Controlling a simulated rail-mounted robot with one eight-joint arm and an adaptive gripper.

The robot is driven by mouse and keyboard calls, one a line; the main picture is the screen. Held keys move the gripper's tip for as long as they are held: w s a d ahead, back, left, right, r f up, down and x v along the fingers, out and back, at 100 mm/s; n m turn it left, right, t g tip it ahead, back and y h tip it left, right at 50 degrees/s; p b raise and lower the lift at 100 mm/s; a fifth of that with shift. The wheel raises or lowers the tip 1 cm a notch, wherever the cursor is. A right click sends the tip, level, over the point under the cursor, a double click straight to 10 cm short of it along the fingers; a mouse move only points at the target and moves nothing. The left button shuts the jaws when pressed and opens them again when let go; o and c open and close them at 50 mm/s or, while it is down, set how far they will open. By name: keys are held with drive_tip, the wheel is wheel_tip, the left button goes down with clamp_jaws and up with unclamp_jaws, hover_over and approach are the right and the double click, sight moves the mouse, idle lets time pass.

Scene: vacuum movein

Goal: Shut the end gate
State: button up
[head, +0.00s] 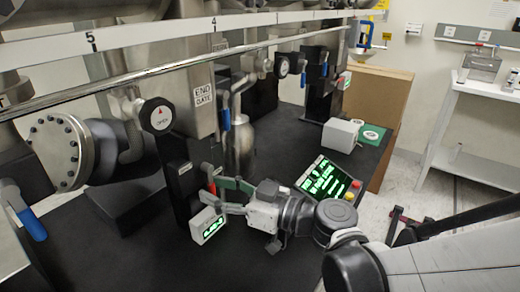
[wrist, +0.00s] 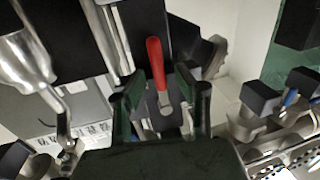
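A white "END GATE" label (head: 203,95) is on the steel body left of centre in the head view. Below it, a black upright block (head: 180,178) stands on the bench. A red handle (wrist: 155,62) on a metal lever stands in the middle of the wrist view; a small red part (head: 211,184) shows between my fingers in the head view. My gripper (head: 212,190) is open, with a green-padded finger on each side of the lever. It also shows in the wrist view (wrist: 160,104). Gaps show beside the lever, so it is not clasped. The gate's inside is hidden.
A small green-lit display (head: 208,226) stands close below my gripper. A larger control panel (head: 328,180) with buttons is to its right. A round black dial (head: 157,115) and a flanged steel pipe (head: 60,152) are at left. Blue-handled valves (head: 226,118) stand nearby.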

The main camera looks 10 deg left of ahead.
drive_tip(key=shift+w+a, duration=0.1)
drive_tip(key=shift+a, duration=0.5)
drive_tip(key=shift+c, duration=0.5)
clamp_jaws()
